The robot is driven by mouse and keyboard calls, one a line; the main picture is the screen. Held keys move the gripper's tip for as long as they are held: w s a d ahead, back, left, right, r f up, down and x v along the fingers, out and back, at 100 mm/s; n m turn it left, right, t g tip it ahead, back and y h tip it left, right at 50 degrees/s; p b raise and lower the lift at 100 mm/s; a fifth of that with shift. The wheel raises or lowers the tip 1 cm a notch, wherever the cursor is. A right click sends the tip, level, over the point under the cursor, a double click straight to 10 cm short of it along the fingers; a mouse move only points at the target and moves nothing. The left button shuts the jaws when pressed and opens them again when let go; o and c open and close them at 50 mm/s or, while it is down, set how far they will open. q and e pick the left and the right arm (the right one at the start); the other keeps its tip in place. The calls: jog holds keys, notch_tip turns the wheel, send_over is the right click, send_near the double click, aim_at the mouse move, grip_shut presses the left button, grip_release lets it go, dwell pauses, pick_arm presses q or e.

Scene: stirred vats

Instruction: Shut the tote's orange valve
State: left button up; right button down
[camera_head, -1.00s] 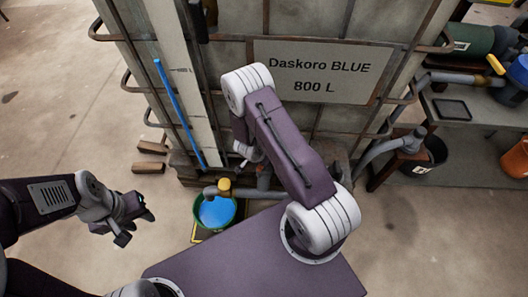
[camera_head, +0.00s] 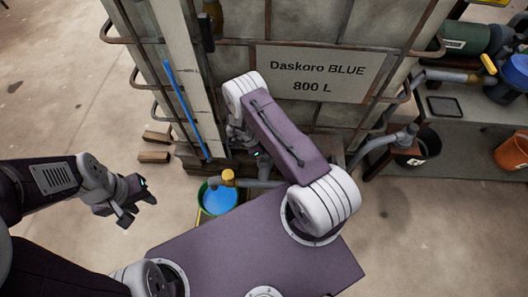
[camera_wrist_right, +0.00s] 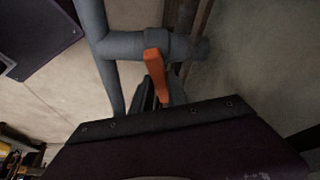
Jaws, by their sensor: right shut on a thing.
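The orange valve handle (camera_wrist_right: 154,66) shows in the right wrist view, on a grey pipe fitting (camera_wrist_right: 125,45). My right gripper (camera_wrist_right: 158,93) is shut on the handle's near end. In the head view my right arm hides the handle and most of that gripper. The tote (camera_head: 230,55) stands at the top of the head view, with a "Daskoro BLUE 800 L" sign (camera_head: 317,76). My left gripper (camera_head: 140,206) is open and empty over bare floor, left of the tote's outlet.
A green bucket (camera_head: 203,207) with blue liquid sits under a brass-coloured spout (camera_head: 228,177). Wood blocks (camera_head: 155,156) lie left of the tote. A bench (camera_head: 455,125) with pipes stands at right, with a black bucket (camera_head: 427,146) and an orange bucket (camera_head: 513,152) nearby.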

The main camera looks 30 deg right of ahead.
jog(key=shift+m, duration=0.3)
dwell(0.4)
jog(key=c, duration=1.3)
grip_release()
jog(key=shift+r, duration=0.1)
jog(key=p+v, duration=0.2)
jog(key=v, duration=0.7)
jog(key=shift+w, duration=0.15)
